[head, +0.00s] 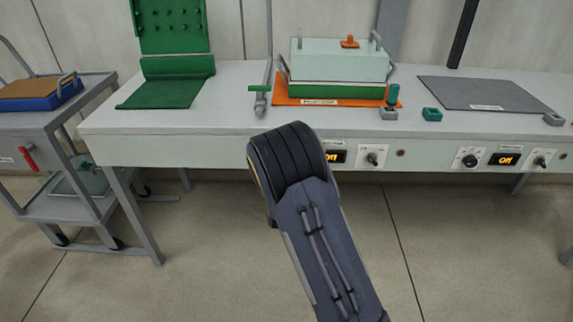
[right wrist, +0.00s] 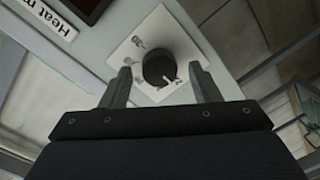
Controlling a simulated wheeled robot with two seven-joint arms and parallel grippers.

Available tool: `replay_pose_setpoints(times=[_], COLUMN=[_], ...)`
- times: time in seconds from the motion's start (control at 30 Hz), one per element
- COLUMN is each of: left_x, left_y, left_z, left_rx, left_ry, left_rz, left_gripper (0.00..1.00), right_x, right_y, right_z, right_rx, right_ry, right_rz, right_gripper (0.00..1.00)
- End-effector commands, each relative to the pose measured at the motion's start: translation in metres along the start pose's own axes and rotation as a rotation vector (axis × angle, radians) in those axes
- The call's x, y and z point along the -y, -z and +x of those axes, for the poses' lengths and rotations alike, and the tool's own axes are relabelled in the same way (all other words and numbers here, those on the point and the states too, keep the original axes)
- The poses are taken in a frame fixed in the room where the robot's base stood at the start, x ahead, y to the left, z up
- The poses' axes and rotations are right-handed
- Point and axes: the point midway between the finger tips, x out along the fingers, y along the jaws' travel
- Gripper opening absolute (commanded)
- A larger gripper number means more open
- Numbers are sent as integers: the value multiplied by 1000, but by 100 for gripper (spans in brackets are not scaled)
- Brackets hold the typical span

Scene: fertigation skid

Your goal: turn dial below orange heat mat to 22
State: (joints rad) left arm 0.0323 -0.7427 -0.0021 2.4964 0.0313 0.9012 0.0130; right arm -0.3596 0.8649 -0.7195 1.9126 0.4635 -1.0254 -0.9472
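The orange heat mat (head: 284,102) lies on the bench under a green tray (head: 335,89) with a pale lid (head: 345,65). Below it, the front panel has a display (head: 337,157) reading "Off". In the head view my right forearm hides the dial and my right gripper. In the right wrist view the black dial (right wrist: 158,68) sits on a white plate (right wrist: 137,52). My right gripper (right wrist: 160,73) is open, with one finger to each side of the dial and visible gaps between. The dial's setting is not readable. My left gripper is not in view.
A switch plate (head: 373,157) is right of the display. A grey mat (head: 480,93) lies farther right, with its own dial (head: 469,157) and "Off" display (head: 505,159) below. A cart (head: 50,125) stands left. The floor before the bench is clear.

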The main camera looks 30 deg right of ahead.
Motion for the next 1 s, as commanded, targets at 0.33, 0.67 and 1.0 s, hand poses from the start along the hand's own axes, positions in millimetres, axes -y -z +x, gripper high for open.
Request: replay_pose_setpoints(times=[0.33,0.67,1.0], left_x=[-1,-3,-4], left_y=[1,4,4], left_z=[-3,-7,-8], left_rx=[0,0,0], left_ry=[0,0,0], left_rz=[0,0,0], left_gripper=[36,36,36], right_x=[0,0,0], right_y=[1,0,0], right_z=[-18,-70,-78], right_rx=[0,1,-1], right_ry=[2,2,0], right_rz=[1,0,1], right_gripper=[56,56,56])
